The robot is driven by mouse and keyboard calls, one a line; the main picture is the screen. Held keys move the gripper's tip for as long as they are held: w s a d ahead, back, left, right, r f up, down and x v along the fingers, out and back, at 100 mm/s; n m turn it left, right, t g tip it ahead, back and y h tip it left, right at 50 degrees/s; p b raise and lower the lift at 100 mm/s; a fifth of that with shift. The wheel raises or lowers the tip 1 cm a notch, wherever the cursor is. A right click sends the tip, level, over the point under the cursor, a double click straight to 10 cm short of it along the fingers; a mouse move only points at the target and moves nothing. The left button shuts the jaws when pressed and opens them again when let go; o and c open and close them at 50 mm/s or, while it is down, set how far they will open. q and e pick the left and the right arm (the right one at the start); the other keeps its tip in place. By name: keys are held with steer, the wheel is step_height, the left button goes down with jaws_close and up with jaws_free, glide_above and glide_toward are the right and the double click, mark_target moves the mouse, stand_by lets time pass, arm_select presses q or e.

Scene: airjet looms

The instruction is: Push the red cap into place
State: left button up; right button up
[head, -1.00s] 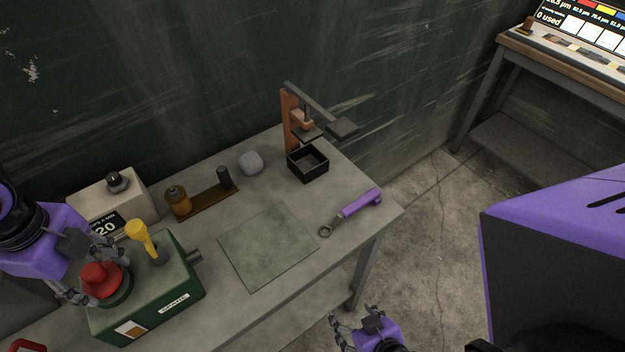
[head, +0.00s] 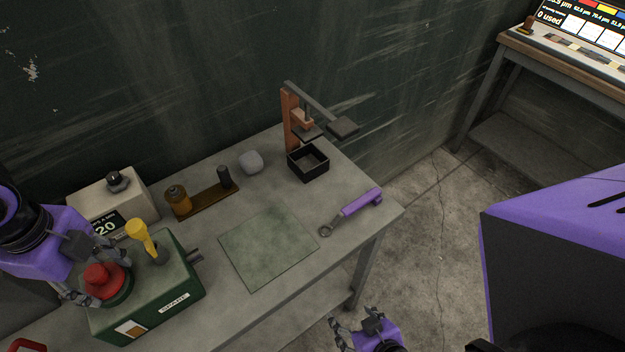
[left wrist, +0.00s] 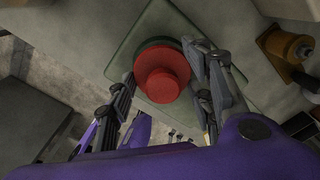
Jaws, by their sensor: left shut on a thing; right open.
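The red cap (head: 104,280) sits at the left end of the top of a green box (head: 160,312), over a dark green ring. My left gripper (head: 97,272) has its fingers on both sides of the cap and is shut on it. In the left wrist view the red cap (left wrist: 162,74) lies between the two fingers, with a green rim showing behind it. I cannot tell how deep the cap sits. My right gripper (head: 358,330) is open and empty, off the table's front edge.
A yellow-handled part (head: 141,236) stands on the green box beside the cap. A grey box with a knob (head: 118,182), a brown holder (head: 205,203), a purple-handled tool (head: 360,202), a black tray (head: 308,172) and a press stand (head: 291,120) are on the table. The flat green mat (head: 268,248) is bare.

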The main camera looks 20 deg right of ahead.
arm_select(q)
steer(key=shift+f, duration=0.55)
arm_select(e)
steer(key=shift+w+r, duration=0.1)
steer(key=shift+w, duration=0.05)
arm_select(q)
steer(key=o, duration=1.2)
steer(key=shift+o, duration=0.2)
steer(key=shift+r, duration=0.2)
step_height(320, 180, up, 12)
steer(key=shift+s+f, duration=0.15)
arm_select(e)
steer(key=shift+w+a+r, duration=0.15)
steer(key=shift+w+r, duration=0.1)
steer(key=shift+w, duration=0.6)
steer(key=shift+w+r, duration=0.1)
steer(key=shift+w, duration=0.05)
